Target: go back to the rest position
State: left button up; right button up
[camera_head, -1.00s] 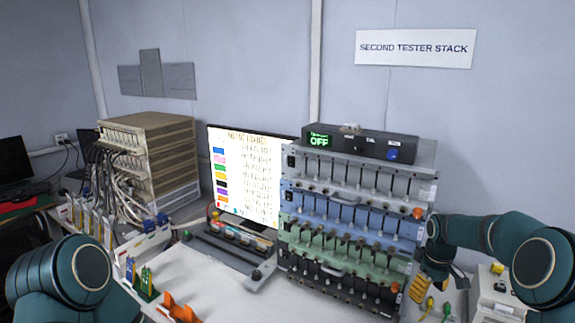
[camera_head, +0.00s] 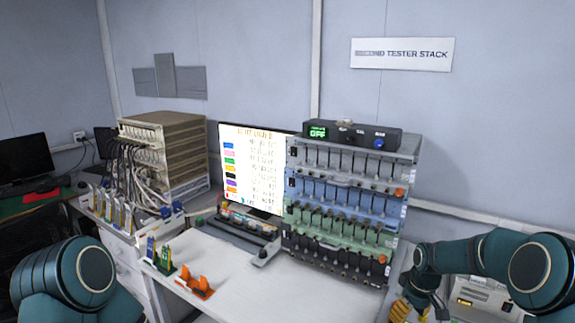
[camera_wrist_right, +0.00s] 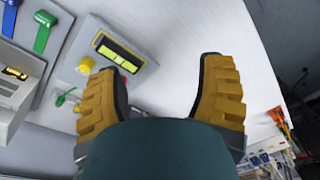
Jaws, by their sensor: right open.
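My right gripper (camera_head: 408,312) is at the lower right of the head view, in front of the right side of the tester stack. In the right wrist view its two ribbed yellow fingers (camera_wrist_right: 160,95) are wide apart with nothing between them. A white work surface lies beyond them. My left arm shows at the lower left of the head view, but its gripper is out of the picture. The tester stack (camera_head: 345,213), with grey, blue, green and dark tiers, stands on the white table (camera_head: 225,275).
A black box with a green OFF display (camera_head: 352,134) sits on the stack. A monitor (camera_head: 250,165) stands left of it. A wired rack (camera_head: 165,155) is further left. Orange holders (camera_head: 195,285) stand near the table's front. A grey device with a lit display (camera_wrist_right: 120,55) lies near my right fingers.

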jog(key=s+a+f+m+y+b, duration=0.1)
jog(key=s+a+f+m+b, duration=0.15)
jog(key=s+a+f, duration=0.5)
jog(key=s+a+f+m+y+b, duration=0.1)
jog(key=s+a+f+y+b, duration=0.15)
jog(key=s+a+f, duration=0.5)
pick_arm(q)
notch_tip(320, 180, down, 9)
jog(key=s+b, duration=0.1)
jog(key=b, duration=0.2)
jog(key=shift+d+r+g, duration=0.15)
jog(key=shift+r+g, duration=0.05)
jog(key=shift+g, duration=0.1)
pick_arm(e)
jog(key=s+a+f+m+t, duration=0.1)
jog(key=s+a+f+m, duration=0.1)
jog(key=s+a+f, duration=0.5)
jog(key=s, duration=0.3)
jog(key=shift+s+f+h, duration=0.15)
jog(key=shift+s+h, duration=0.1)
jog(key=shift+h, duration=0.1)
pick_arm(q)
jog(key=shift+d, duration=0.1)
pick_arm(e)
jog(key=shift+m, duration=0.35)
